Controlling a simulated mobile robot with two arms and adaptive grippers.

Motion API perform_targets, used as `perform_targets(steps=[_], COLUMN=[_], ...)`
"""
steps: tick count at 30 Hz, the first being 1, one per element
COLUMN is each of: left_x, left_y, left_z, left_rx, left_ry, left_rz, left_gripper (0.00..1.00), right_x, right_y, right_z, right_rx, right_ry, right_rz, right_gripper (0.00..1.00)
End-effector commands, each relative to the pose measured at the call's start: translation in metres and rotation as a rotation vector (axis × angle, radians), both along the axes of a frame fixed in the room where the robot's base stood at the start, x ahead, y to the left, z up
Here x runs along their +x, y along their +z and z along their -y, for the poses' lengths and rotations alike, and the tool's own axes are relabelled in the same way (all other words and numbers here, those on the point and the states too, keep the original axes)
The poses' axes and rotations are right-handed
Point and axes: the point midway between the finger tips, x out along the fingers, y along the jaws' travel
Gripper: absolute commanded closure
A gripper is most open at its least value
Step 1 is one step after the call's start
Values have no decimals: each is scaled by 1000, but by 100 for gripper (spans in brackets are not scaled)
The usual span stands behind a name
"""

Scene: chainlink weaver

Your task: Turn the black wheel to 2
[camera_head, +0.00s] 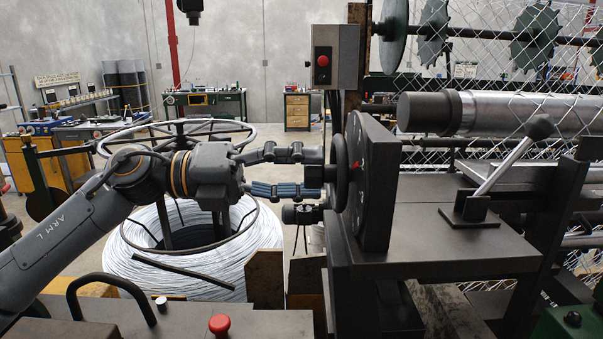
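The black wheel (340,200) is seen nearly edge-on at the picture's middle, in front of a black dial plate (377,215). A small red pointer (356,165) shows beside the wheel, and a white mark that looks like a 3 is lower on the plate. The other marks are hidden or too small to read. My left gripper (316,172) comes from the left and faces the wheel, its upper and lower fingers spread apart. The fingertips are close to the wheel's near side; I cannot tell whether they touch it. My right gripper is not in view.
A grey box with a red button (322,60) is above the wheel. A lever (510,160) stands on the machine table to the right. A wire coil (190,262) is below my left arm. A red knob (220,324) is at the bottom. Chain-link mesh hangs at right.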

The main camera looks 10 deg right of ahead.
Motion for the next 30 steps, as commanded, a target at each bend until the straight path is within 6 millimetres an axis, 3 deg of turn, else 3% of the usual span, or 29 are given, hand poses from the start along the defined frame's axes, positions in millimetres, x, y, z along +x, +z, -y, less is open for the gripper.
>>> perform_targets(steps=[8, 21, 30], left_x=[3, 20, 24], left_y=[-1, -1, -1], left_z=[-12, -97, -118], left_rx=[1, 0, 0], left_ry=[2, 2, -1], left_rz=[-1, -2, 0], left_gripper=[42, 42, 42], right_x=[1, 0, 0], right_y=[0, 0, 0], right_z=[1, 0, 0], right_rx=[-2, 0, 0], right_ry=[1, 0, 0], right_rz=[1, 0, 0], right_gripper=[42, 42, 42])
